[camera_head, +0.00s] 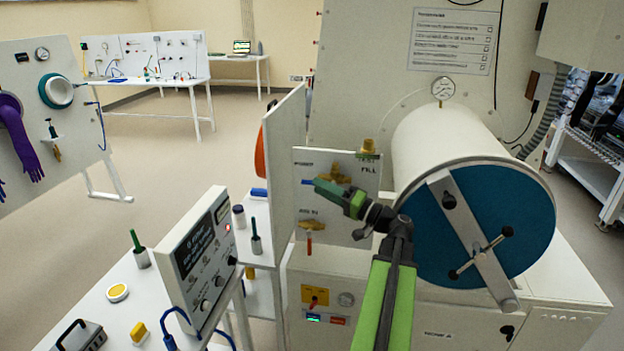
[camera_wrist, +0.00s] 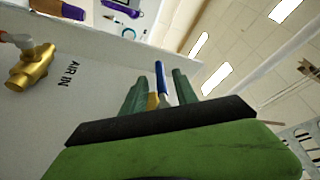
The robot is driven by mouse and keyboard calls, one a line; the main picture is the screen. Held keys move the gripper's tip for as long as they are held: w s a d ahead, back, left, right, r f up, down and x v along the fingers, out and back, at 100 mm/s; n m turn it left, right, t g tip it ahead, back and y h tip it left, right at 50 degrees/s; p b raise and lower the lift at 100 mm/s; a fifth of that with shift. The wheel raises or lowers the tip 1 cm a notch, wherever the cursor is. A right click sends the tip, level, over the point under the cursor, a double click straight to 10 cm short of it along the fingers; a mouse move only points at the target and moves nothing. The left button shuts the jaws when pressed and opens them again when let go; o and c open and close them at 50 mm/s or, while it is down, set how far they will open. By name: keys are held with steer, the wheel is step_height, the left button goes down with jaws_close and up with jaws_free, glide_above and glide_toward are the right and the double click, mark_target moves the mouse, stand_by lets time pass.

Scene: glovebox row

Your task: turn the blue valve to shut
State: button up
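The blue valve has a brass body (camera_head: 333,172) on the upper part of a white panel, with its blue handle (camera_head: 307,182) pointing left. My gripper (camera_head: 322,187) is at this valve and partly covers it in the head view. In the wrist view, the blue handle (camera_wrist: 161,78) stands between the two green fingers (camera_wrist: 159,86), with a gap visible on each side. The gripper is open around the handle. A bit of the brass body (camera_wrist: 153,100) shows below the handle; the rest is hidden behind the gripper.
A second brass valve (camera_head: 312,225) with a red handle (camera_head: 309,244) is lower on the panel, by an "AIR IN" label (camera_wrist: 74,75). A white cylinder (camera_head: 445,150) with a blue door stands to the right. A control box (camera_head: 200,262) stands at the lower left.

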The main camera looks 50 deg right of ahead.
steer(key=shift+x, duration=2)
steer(key=shift+c, duration=0.4)
jaws_close()
